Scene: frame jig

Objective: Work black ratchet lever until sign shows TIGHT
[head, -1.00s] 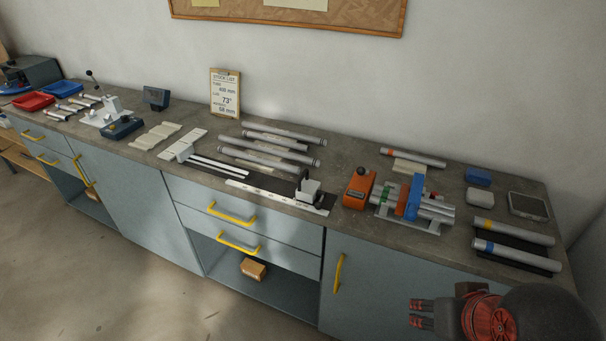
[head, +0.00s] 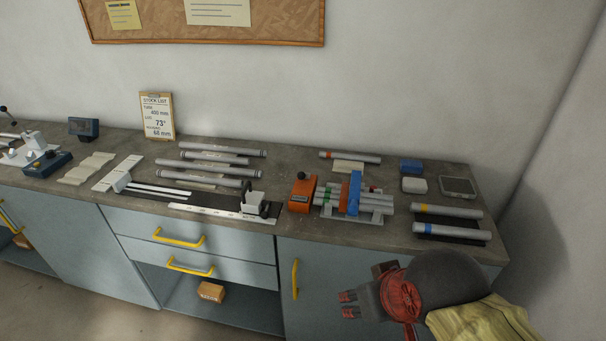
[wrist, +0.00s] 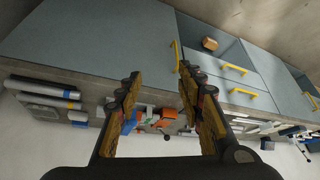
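The frame jig (head: 372,218) stands on the bench right of centre. It holds several grey tubes with green and red bands under an upright blue clamp (head: 354,190). I cannot clearly make out a black ratchet lever or any TIGHT wording. My gripper (head: 347,304) is in front of the bench, below the jig and apart from it. In the wrist view my gripper (wrist: 158,84) is open and empty. The blue clamp (wrist: 130,122) and orange box (wrist: 168,113) show upside down beyond its fingers.
Two banded tubes (head: 446,211) lie on a dark rest at right, near a grey tablet (head: 458,187) and a blue block (head: 411,166). A white stop block (head: 255,199) with a black part stands left. Yellow handles (head: 295,278) stick out from the cabinet front.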

